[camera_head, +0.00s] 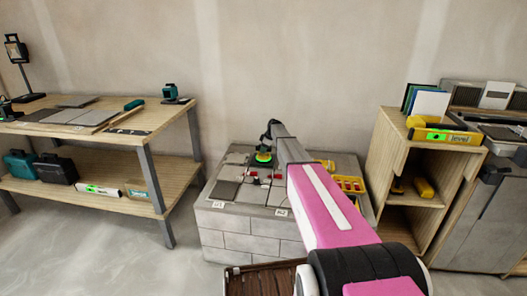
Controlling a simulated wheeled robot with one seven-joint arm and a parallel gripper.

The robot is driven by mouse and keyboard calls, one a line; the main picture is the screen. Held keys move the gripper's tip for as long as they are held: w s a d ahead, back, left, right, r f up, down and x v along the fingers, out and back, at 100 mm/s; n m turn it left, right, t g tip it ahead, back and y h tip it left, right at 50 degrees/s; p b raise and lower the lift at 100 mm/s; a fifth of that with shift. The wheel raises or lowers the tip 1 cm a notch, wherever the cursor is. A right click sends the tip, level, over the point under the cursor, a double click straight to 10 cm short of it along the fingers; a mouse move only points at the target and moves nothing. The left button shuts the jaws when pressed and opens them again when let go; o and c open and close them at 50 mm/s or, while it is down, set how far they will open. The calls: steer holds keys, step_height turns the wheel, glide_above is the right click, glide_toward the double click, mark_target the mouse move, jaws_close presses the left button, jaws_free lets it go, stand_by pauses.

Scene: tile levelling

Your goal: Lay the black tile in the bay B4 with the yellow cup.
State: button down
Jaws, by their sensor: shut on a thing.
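My gripper (265,147) is small and far off at the end of my arm, over the grey block plinth (225,222). It is shut on the yellow cup (263,156), which shows as a small yellow spot with green around its lower part. A dark patch lies under the cup; I cannot tell whether it is the black tile or whether they touch. A dark grey tile (224,190) lies at the left front of the plinth top. The bay labels are too small to read surely, so I cannot make out B4. My arm hides the plinth's right part.
Small red pieces (254,173) lie near the cup. A yellow tray (350,184) stands at the plinth's right. A wooden workbench (160,117) is at left. A wooden cabinet (385,150) at right bears upright tiles (430,103) and a yellow level (445,136). Floor is free between bench and plinth.

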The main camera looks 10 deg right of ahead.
steer(key=shift+r, duration=4.85)
steer(key=s+a, duration=0.3)
steer(key=s, duration=0.6)
steer(key=s+a, duration=0.3)
steer(key=s, duration=0.7)
